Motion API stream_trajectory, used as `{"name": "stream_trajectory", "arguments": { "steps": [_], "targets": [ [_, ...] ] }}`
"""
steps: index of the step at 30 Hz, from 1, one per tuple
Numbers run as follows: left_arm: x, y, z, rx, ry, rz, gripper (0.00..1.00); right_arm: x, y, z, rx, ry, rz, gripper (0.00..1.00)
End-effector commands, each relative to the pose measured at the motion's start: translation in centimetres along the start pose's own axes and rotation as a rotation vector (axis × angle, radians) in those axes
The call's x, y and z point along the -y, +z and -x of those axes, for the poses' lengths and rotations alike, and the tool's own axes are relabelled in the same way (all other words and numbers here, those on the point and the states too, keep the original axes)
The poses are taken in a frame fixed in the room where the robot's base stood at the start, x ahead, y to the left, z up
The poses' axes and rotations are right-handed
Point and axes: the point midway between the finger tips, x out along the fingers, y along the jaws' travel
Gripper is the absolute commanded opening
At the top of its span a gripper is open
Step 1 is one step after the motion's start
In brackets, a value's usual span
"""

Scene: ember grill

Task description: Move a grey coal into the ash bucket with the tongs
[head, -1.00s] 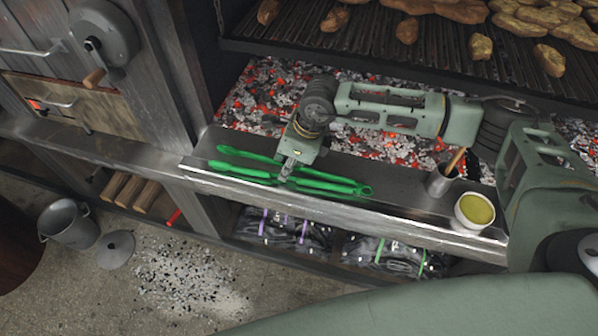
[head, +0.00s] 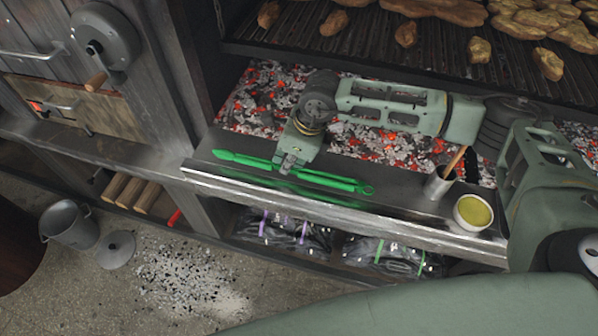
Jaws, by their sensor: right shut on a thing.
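My right gripper (head: 285,168) is over the steel ledge in front of the firebox, shut on the green tongs (head: 335,181). It hides their middle. The tongs lie crosswise in the grip, their two arms close together, with a green reflection on the ledge below them. Whether they still touch the ledge I cannot tell. Grey and glowing red coals (head: 262,98) fill the bed behind the ledge; no single grey coal stands out. The grey metal ash bucket (head: 68,224) stands open on the floor at the lower left. My left gripper is out of view.
A metal cup (head: 437,187) with a wooden-handled tool and a bowl of yellow sauce (head: 473,212) stand at the ledge's right end. A grill grate (head: 370,48) with food hangs above the coals. A round lid (head: 117,249) and spilled ash (head: 190,278) lie near the bucket.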

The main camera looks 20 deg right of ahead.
Motion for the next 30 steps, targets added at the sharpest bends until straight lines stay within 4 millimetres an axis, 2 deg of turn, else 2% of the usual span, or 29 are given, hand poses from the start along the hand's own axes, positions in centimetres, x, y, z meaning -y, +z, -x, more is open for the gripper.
{"name": "stream_trajectory", "arguments": {
  "steps": [1,18,26,30],
  "targets": [
    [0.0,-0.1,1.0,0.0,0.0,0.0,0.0,0.0,0.5,1.4,0.002,-0.001,0.001,0.0],
    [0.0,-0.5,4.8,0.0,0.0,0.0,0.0,0.1,2.9,9.1,0.002,-0.002,-0.001,0.0],
    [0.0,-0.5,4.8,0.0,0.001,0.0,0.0,-0.1,2.7,9.6,0.001,0.01,0.035,0.0],
    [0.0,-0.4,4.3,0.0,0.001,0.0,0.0,-0.9,1.8,10.0,0.001,0.059,0.198,0.0]
  ]
}}
